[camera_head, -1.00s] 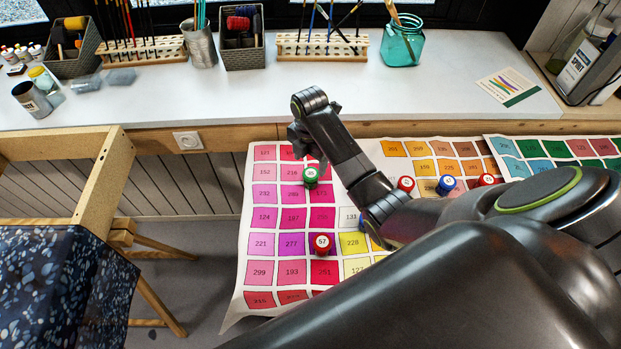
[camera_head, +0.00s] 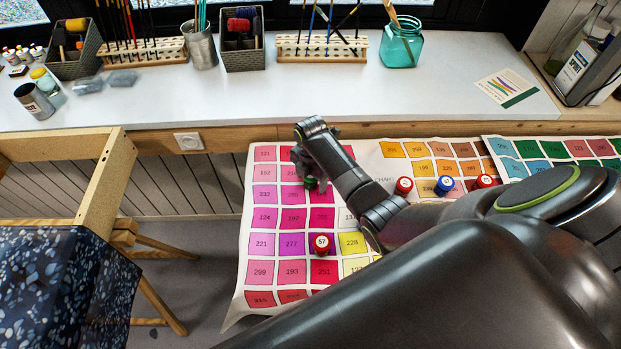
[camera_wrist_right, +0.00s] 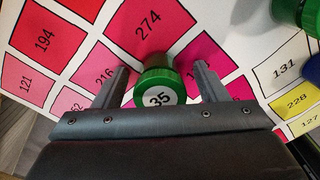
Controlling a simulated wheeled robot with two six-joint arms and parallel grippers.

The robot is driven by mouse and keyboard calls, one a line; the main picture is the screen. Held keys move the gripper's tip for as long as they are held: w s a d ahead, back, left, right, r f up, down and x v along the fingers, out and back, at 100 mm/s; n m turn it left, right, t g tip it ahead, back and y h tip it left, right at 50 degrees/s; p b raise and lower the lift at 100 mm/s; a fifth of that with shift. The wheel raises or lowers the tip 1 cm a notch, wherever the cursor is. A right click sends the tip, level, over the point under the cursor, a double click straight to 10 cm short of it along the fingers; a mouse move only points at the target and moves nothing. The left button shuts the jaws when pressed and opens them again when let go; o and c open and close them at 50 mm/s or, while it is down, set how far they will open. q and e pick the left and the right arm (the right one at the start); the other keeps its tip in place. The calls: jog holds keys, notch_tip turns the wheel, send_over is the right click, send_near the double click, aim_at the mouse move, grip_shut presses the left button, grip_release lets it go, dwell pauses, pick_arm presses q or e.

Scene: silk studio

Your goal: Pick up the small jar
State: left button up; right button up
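A small green jar (camera_head: 310,183) stands on the pink part of the colour chart, mostly covered by my right gripper (camera_head: 316,182) in the head view. In the right wrist view the jar (camera_wrist_right: 158,87) has a white label reading 35. It sits between the two fingers of my right gripper (camera_wrist_right: 160,88), with a narrow gap visible on each side. The fingers are apart and do not visibly touch it. My left gripper is in neither view.
Red jar 57 (camera_head: 322,244) stands nearer on the chart (camera_head: 235,305). Two red jars (camera_head: 404,185) (camera_head: 484,181) and a blue jar (camera_head: 445,186) stand right. The wrist view shows another green jar (camera_wrist_right: 290,10). Brush racks and baskets line the white counter (camera_head: 300,95) behind.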

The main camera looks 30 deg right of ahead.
jog(key=c, duration=1)
